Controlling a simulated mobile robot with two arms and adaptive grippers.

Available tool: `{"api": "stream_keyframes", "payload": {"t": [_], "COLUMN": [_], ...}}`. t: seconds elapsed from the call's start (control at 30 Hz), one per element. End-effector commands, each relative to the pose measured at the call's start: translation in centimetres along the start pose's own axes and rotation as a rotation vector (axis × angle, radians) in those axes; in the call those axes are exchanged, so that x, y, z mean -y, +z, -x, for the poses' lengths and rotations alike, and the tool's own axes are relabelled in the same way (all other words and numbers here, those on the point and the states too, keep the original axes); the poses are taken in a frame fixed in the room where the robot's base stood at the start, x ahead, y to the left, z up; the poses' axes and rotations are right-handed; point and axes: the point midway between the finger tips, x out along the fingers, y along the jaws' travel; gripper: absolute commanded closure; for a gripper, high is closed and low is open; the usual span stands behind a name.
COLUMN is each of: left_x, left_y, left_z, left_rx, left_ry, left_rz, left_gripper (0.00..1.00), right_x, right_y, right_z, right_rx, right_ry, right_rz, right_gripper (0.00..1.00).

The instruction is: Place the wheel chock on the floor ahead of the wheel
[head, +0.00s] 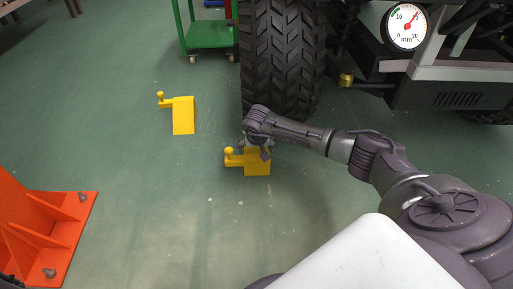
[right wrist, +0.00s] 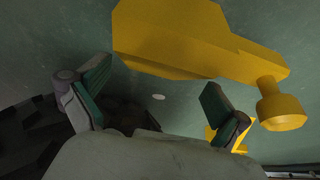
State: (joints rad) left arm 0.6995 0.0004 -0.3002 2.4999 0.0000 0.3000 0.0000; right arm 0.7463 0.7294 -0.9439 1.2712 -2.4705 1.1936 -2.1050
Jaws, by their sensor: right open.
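A yellow wheel chock (head: 257,168) with a knobbed side handle lies on the green floor just in front of the big black tyre (head: 280,60). My right gripper (head: 258,147) is over the tyre-side part of this chock and partly hides it. In the right wrist view the gripper (right wrist: 158,80) has its fingers spread apart with nothing held, and the chock (right wrist: 175,35) lies beyond the fingertips. A second yellow chock (head: 183,116) with a similar handle stands on the floor to the left of the tyre. My left gripper is not in view.
An orange bracketed stand (head: 60,240) is bolted at the lower left. A green cart (head: 210,35) on castors stands behind, left of the tyre. The vehicle body (head: 440,85) with a dial gauge (head: 406,26) is at the upper right. Floor between stand and chocks is clear.

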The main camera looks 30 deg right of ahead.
Motion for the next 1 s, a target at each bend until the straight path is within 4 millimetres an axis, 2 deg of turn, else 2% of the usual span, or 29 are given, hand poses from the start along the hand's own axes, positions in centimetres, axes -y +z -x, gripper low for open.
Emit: {"api": "stream_keyframes", "payload": {"t": [0.03, 0.1, 0.4, 0.6, 0.87, 0.97, 1.0], "left_x": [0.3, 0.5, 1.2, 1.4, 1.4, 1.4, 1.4], "left_y": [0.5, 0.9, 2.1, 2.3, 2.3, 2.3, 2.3], "left_z": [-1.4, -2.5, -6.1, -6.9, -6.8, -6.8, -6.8], "left_rx": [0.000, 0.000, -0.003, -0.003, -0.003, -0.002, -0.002], "left_ry": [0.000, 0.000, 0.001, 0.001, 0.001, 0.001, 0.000], "left_rz": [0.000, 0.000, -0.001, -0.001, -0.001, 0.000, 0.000], "left_gripper": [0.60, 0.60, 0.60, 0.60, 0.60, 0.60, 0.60], "right_x": [0.0, -0.1, 0.0, 0.0, 0.3, 2.9, 4.9], "right_y": [-0.3, -0.4, -0.2, -0.1, 0.1, 1.2, 2.1], "right_z": [1.8, 3.3, 8.8, 10.3, 10.5, 11.4, 12.2], "right_rx": [-0.001, -0.001, 0.000, 0.000, 0.005, 0.042, 0.074], "right_ry": [-0.001, 0.000, 0.000, 0.000, -0.009, -0.083, -0.140], "right_rz": [0.001, 0.002, 0.002, 0.001, -0.005, -0.047, -0.080], "right_gripper": [0.00, 0.00, 0.00, 0.00, 0.00, 0.00, 0.00]}}
